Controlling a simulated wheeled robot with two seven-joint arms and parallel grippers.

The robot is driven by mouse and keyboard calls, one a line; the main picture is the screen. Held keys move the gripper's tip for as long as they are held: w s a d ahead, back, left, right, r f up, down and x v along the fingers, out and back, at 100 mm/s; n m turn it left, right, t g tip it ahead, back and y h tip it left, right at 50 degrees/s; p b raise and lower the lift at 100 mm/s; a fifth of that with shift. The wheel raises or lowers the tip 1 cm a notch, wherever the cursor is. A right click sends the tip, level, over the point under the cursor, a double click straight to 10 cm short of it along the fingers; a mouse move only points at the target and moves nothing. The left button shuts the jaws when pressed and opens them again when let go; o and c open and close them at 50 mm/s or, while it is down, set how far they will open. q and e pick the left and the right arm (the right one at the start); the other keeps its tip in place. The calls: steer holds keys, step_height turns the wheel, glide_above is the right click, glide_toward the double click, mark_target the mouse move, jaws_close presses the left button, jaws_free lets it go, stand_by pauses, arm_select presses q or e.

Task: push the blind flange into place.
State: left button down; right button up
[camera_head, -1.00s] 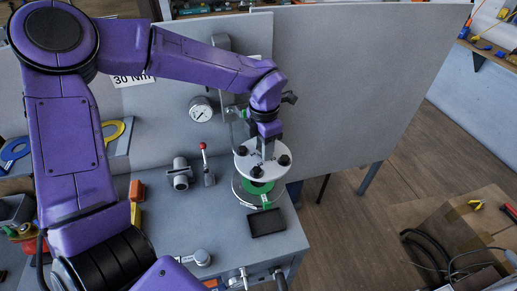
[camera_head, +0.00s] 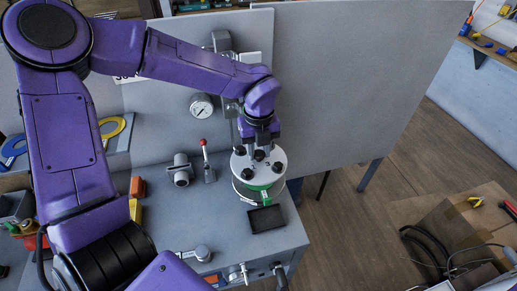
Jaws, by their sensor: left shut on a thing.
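The blind flange (camera_head: 268,176) is a round white disc with several black knobs on top. My left gripper (camera_head: 259,154) points down over its middle and is shut on it; the fingertips are partly hidden among the knobs. The flange is over a round housing (camera_head: 252,195) with a green part (camera_head: 264,192) at its front, on the grey bench. The flange looks roughly level and very close to the housing; I cannot tell whether it is fully seated. My right gripper is not in view.
The bench's right edge is close by.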

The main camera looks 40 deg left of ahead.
mark_target(259, 162)
arm_select(q)
steer(key=shift+f+b, duration=2.3)
steer(key=shift+f, duration=0.6)
steer(key=shift+f+b, duration=0.4)
steer(key=shift+f, duration=0.15)
steer(key=c, duration=0.7)
jaws_free()
steer(key=shift+s+f, duration=0.1)
steer(key=shift+o, duration=0.2)
steer(key=shift+r+p, duration=2.15)
steer(key=shift+r, duration=0.5)
step_height(259, 162, up, 9)
steer(key=shift+r+b, duration=0.2)
steer(key=shift+b, duration=1)
steer(key=shift+r, duration=0.5)
